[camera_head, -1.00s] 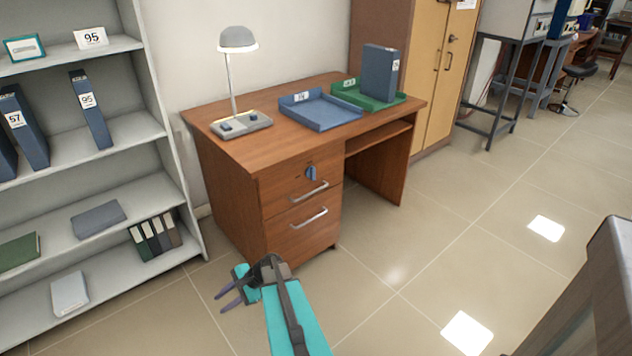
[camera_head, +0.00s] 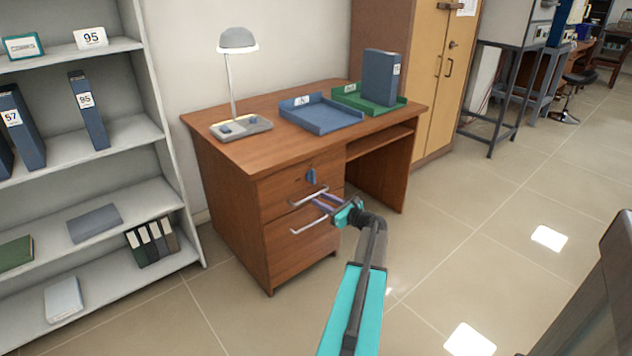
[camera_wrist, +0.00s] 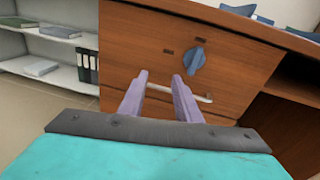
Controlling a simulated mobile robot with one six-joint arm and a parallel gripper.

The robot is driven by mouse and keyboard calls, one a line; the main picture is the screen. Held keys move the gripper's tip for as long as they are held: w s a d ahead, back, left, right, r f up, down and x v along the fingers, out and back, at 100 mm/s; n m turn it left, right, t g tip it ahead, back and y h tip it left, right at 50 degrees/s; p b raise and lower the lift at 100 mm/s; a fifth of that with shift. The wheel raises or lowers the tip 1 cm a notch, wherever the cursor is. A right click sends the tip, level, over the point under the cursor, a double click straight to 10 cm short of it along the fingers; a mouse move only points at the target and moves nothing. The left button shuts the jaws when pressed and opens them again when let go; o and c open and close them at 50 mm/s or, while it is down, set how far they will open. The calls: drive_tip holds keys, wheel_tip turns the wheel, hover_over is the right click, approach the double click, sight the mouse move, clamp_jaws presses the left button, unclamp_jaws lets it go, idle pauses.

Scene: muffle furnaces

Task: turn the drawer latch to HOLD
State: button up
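The drawer latch is a blue knob (camera_head: 311,176) on the front of the desk's upper drawer (camera_head: 281,191), above its metal handle. In the wrist view the latch (camera_wrist: 196,57) looks roughly upright, with one small dark label above it and one to its left. The label text is too small to read. My gripper (camera_head: 317,201) is in front of the drawer fronts, below the latch in the head view. In the wrist view its two purple fingers (camera_wrist: 161,78) are apart with nothing between them. The latch lies just beyond the right fingertip and appears apart from it.
The wooden desk (camera_head: 228,200) carries a lamp (camera_head: 238,85), a blue tray (camera_head: 322,116) and a green tray (camera_head: 345,97) with a blue binder (camera_head: 381,78). A lower drawer handle (camera_head: 309,223) is close by. Shelves (camera_head: 130,205) stand left; open floor (camera_head: 460,230) lies right.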

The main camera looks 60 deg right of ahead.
sight(315, 174)
drive_tip(key=s+d+r+m+h, duration=0.2)
drive_tip(key=s+d+r, duration=0.1)
drive_tip(key=s+d, duration=0.1)
drive_tip(key=shift+s+d+t, duration=0.3)
drive_tip(key=shift+s+d, duration=0.1)
drive_tip(key=shift+d, duration=0.2)
drive_tip(key=shift+w, duration=0.2)
drive_tip(key=x, duration=1.3)
drive_tip(key=shift+w+d+f+b, duration=0.1)
drive_tip(key=shift+w+d+b, duration=0.1)
drive_tip(key=shift+b, duration=0.1)
